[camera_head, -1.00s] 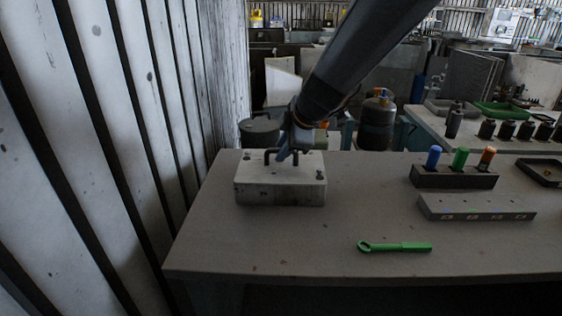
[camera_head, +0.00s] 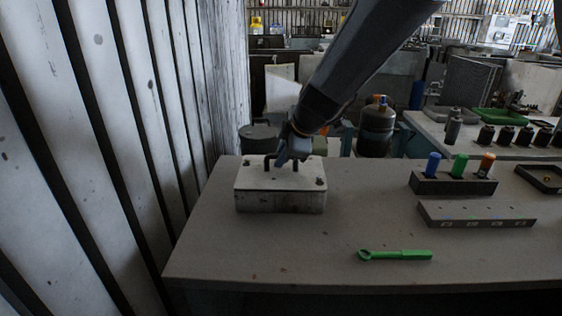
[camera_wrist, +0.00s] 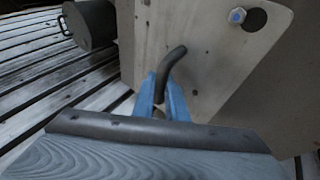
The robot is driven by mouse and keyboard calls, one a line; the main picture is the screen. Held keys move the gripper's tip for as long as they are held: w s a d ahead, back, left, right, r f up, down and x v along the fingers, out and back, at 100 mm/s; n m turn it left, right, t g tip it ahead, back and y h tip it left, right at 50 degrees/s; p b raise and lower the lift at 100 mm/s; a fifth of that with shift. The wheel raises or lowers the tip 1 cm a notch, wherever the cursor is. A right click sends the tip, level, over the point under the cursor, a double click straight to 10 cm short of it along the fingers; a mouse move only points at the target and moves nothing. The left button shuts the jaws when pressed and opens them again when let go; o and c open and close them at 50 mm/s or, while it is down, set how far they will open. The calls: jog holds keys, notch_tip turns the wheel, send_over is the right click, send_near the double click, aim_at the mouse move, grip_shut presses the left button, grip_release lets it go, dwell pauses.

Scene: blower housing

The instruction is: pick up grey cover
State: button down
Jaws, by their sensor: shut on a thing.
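The grey cover (camera_head: 255,178) is the pale, worn top of a blocky housing (camera_head: 280,202) at the table's left end. A dark bar handle (camera_head: 268,161) rises from it. My gripper (camera_head: 281,161) reaches down from above, with its blue fingers shut on the handle. In the wrist view the fingers (camera_wrist: 163,98) close around the curved dark handle (camera_wrist: 172,62). The cover's plate (camera_wrist: 205,50) shows there with a bolt (camera_wrist: 237,16) and a dark hole. The cover looks seated on the housing, with no clear gap. The fingers hide part of the handle.
A green wrench (camera_head: 395,255) lies at the table's front. A dark holder (camera_head: 452,184) with blue, green and orange pegs and a flat grey block (camera_head: 476,215) stand to the right. A corrugated wall (camera_head: 130,150) is close on the left. The table's middle is clear.

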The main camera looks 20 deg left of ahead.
notch_tip(320, 180, up, 36)
jog(key=p, duration=0.3)
jog(key=shift+f+p, duration=0.2)
jog(key=shift+p, duration=0.15)
dwell(0.4)
